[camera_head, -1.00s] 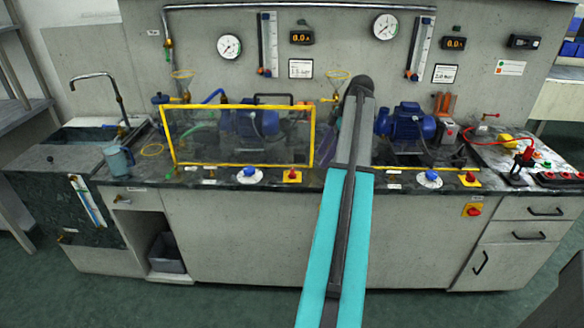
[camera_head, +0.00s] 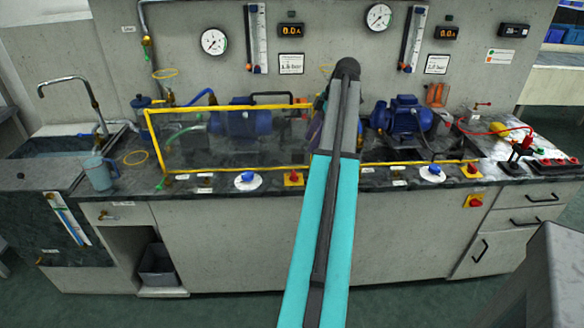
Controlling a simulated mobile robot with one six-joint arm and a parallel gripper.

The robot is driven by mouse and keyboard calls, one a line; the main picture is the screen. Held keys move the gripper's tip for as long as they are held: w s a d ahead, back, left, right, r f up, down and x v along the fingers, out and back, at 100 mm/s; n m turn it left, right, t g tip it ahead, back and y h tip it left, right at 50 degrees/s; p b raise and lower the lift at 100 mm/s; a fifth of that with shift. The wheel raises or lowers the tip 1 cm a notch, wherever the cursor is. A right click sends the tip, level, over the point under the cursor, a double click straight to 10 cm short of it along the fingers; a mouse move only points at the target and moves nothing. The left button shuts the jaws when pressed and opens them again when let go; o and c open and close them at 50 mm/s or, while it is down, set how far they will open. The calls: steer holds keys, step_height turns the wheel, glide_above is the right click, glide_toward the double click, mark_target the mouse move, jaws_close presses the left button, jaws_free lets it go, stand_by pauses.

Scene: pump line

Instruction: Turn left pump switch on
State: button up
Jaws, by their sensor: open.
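The left pump (camera_head: 240,122) is blue and stands behind a clear guard with a yellow frame (camera_head: 230,107). The way each knob is turned is too small to read. My arm, with turquoise sides, reaches up the middle of the view, just right of the red knob. My gripper is hidden behind the arm, so its place relative to the knobs cannot be seen.
A second blue pump (camera_head: 402,117) stands right of my arm, with another blue knob (camera_head: 433,173) and red knob (camera_head: 471,169). A blue jug (camera_head: 98,173) stands by the sink (camera_head: 55,146). Gauges and displays hang on the back wall. Red cables lie at the right.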

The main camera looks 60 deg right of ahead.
mark_target(294, 173)
steer(key=shift+w, duration=0.1)
stand_by(0.3)
steer(key=shift+p+x, duration=0.8)
steer(key=shift+x, duration=6.05)
steer(key=c, duration=1.1)
